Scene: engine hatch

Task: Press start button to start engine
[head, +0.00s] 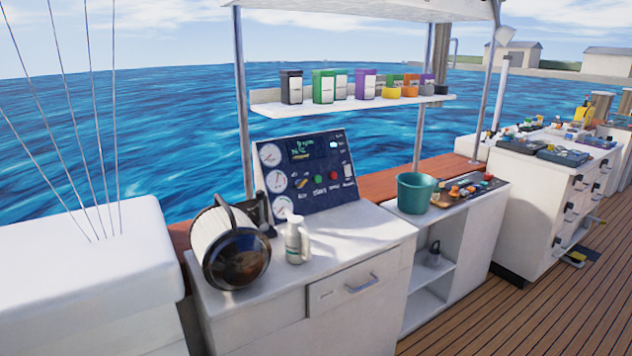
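A dark blue control panel (310,170) stands tilted at the back of the white counter in the head view. It carries round white gauges on its left side, a small display with green text at the top, and several small buttons and switches. A green button (318,178) and a red button (334,175) sit side by side on its lower part. The labels are too small to read, so I cannot tell for sure which is the start button. Neither of my grippers shows in the head view.
On the counter (345,240) before the panel stand a white bottle (297,242) and a round dark-fronted object (236,257). A teal bucket (416,192) stands to the right. A shelf (350,105) with containers hangs above. Wooden deck (540,300) lies open at the lower right.

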